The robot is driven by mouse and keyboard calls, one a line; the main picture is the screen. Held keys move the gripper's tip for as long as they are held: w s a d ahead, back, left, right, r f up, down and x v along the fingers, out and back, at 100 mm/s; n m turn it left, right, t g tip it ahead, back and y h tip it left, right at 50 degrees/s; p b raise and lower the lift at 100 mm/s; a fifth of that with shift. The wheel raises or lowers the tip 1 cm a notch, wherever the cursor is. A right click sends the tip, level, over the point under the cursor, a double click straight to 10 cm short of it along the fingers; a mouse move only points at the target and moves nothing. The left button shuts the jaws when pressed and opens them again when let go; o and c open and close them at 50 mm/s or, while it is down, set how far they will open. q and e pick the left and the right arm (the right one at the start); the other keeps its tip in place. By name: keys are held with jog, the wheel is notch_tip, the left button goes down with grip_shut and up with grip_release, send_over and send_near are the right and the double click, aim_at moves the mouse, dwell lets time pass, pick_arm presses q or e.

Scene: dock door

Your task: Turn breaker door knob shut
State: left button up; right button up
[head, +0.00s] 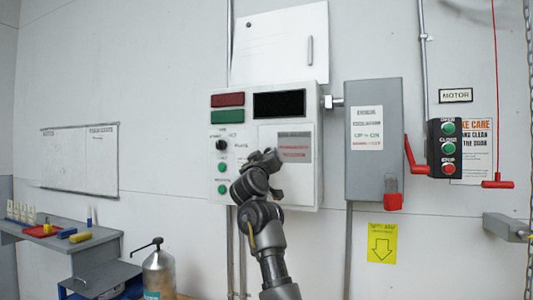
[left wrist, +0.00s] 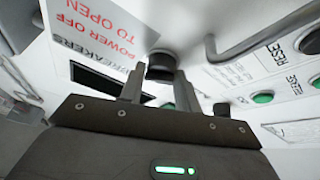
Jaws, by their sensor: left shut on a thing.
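The breaker door (head: 302,137) is a pale panel with a grey and red label on the front of the white control box (head: 229,172). It looks flush with the box. The door's label (left wrist: 95,25) appears upside down there. The knob's exact turn angle cannot be told. My right gripper is not in view.
A black selector (head: 221,145) and green buttons (head: 222,167) lie just left of my gripper. A grey switch box (head: 372,180) with a red lever (head: 412,155) stands at right. A workbench (head: 60,243) and a metal canister (head: 159,272) are at lower left.

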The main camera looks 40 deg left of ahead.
pick_arm(q)
jog(key=n+g+y+p, duration=0.1)
jog(key=n+g+p, duration=0.1)
jog(key=n, duration=0.3)
jog(key=n+g+y+p, duration=0.1)
jog(key=n+g+p, duration=0.1)
jog(key=n+p, duration=0.1)
jog(key=n+g+p, duration=0.1)
jog(key=n+p, duration=0.2)
jog(key=n, duration=0.3)
jog(key=shift+w+d+r+n+g+y, duration=0.1)
jog(key=shift+d+r+n+g+y, duration=0.1)
jog(key=shift+d+n+g+y, duration=0.15)
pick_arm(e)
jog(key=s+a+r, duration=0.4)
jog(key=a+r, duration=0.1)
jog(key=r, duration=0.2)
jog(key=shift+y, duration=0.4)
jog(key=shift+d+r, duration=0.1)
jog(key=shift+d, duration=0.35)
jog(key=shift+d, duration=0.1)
pick_arm(q)
jog(key=o, duration=0.9)
jog(key=shift+a, duration=0.1)
jog(key=shift+o, duration=0.2)
